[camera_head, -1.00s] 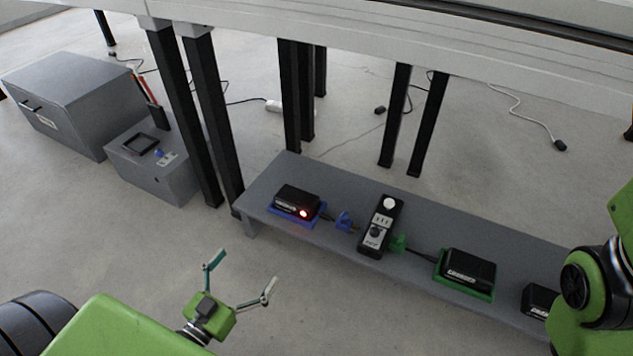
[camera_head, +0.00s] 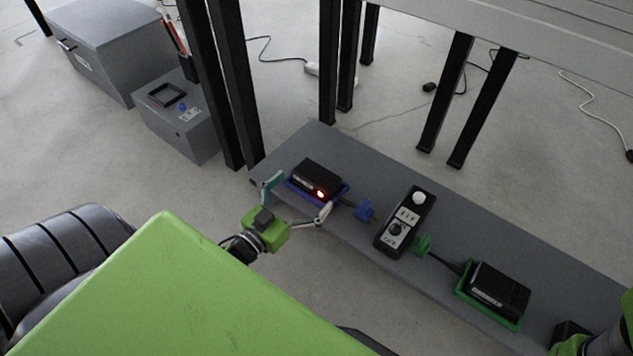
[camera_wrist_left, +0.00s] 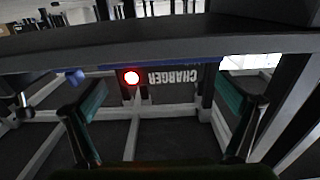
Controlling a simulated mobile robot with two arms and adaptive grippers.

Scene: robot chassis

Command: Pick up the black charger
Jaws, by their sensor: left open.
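A black charger (camera_head: 317,177) with a lit red light sits in a blue holder (camera_head: 294,191) on the low grey bench. My left gripper (camera_head: 301,195) is open and empty at the bench's near edge, its fingers pointing at this charger. In the left wrist view the charger (camera_wrist_left: 172,77), with upside-down "CHARGER" lettering, shows between the spread fingers (camera_wrist_left: 162,92), beyond their tips. A second black charger (camera_head: 499,289) lies in a green holder (camera_head: 487,308) further right. A third black box (camera_head: 571,332) is partly hidden at the right end.
The grey bench (camera_head: 400,174) also carries a blue plug (camera_head: 365,210), a black socket unit (camera_head: 405,222) and a green plug (camera_head: 421,245). Black table legs (camera_head: 235,90) stand behind it. A small grey box (camera_head: 180,125) stands at the left. Open floor lies before the bench.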

